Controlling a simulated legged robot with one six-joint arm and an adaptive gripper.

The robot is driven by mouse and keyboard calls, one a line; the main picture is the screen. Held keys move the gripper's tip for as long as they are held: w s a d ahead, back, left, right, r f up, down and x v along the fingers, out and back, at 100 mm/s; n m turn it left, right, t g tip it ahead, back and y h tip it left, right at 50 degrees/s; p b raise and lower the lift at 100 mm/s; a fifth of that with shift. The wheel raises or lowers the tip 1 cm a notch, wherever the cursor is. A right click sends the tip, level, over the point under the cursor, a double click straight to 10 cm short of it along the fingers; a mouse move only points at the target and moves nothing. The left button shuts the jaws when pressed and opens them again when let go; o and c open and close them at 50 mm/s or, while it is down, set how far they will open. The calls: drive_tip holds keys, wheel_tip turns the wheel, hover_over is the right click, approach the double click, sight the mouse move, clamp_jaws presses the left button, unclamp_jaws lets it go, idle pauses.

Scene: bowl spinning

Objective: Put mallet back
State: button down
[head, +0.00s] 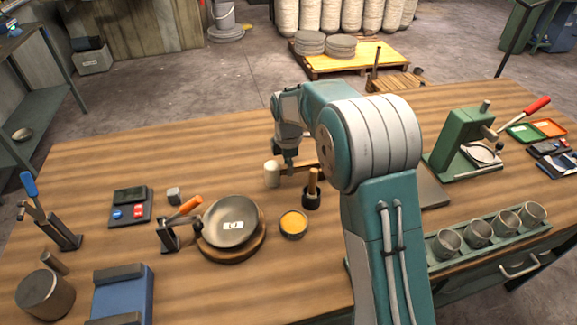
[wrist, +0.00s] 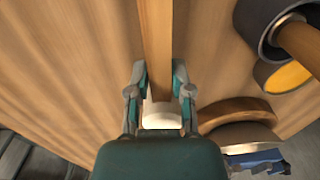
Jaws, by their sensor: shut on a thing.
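The mallet has a pale, whitish head (head: 272,174) and a light wooden handle that runs right from it, partly behind my arm. In the wrist view the handle (wrist: 156,35) passes between my fingers, and the pale head (wrist: 161,117) shows just below them. My gripper (head: 288,158) is shut on the mallet handle close to the head; its two fingers also show in the wrist view (wrist: 159,80). The mallet lies roughly level; whether it touches the table I cannot tell.
A dark cup (head: 311,198) holding an upright wooden handle stands close in front of the mallet. A yellow-filled tin (head: 293,224) and a metal bowl (head: 231,222) on a round wooden base (head: 262,240) are nearer. A cup rack (head: 440,262) and green press (head: 455,140) stand right. The table's back left is clear.

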drive_tip(key=c, duration=0.5)
unclamp_jaws()
drive_tip(key=shift+c, duration=0.2)
wheel_tip(320, 180, up, 12)
